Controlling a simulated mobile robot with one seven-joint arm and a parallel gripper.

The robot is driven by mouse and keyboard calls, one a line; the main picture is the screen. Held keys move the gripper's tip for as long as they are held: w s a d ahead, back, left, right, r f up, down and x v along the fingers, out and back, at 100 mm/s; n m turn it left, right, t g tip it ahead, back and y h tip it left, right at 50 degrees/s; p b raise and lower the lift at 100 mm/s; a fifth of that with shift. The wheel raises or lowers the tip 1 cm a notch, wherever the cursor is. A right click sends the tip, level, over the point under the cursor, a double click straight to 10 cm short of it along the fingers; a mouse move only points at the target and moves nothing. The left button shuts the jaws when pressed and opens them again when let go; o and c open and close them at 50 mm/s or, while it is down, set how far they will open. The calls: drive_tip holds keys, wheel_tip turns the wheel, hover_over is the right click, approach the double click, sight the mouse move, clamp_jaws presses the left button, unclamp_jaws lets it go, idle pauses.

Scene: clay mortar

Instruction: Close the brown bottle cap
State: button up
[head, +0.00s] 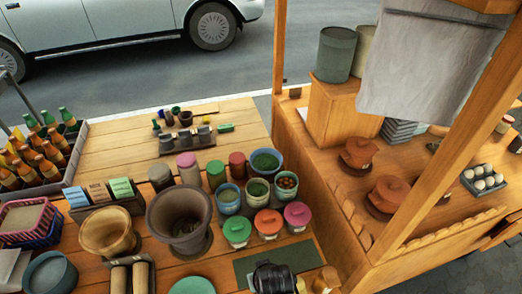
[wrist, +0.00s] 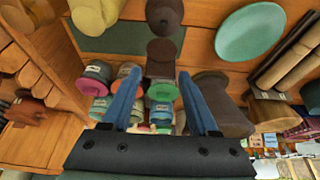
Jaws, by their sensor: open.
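My gripper (wrist: 152,80) is open, its two blue fingers spread with nothing clearly held between them. The wrist view shows the stall upside down. Past the fingertips a dark brown rounded body (wrist: 164,12) stands over the green mat (wrist: 125,38). A smaller round brown piece (wrist: 161,50) lies just below it in the picture, nearer the fingers. These look like a brown bottle and its cap, but I cannot tell whether they touch. In the head view a dark object (head: 275,279) at the bottom edge covers part of the mat (head: 248,266); it is cut off and unclear.
A large dark mortar (head: 180,215) and a tan mortar (head: 108,234) stand left of the green, orange and pink lidded jars (head: 268,224). A teal plate (head: 192,286) lies at the front. A bottle crate (head: 50,182) is at left; the plank table (head: 110,145) is clearer at the back.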

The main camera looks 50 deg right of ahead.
drive_tip(key=shift+w+d+f, duration=0.1)
drive_tip(key=shift+w+f, duration=0.1)
drive_tip(key=shift+f, duration=0.3)
drive_tip(key=shift+c, duration=0.2)
clamp_jaws()
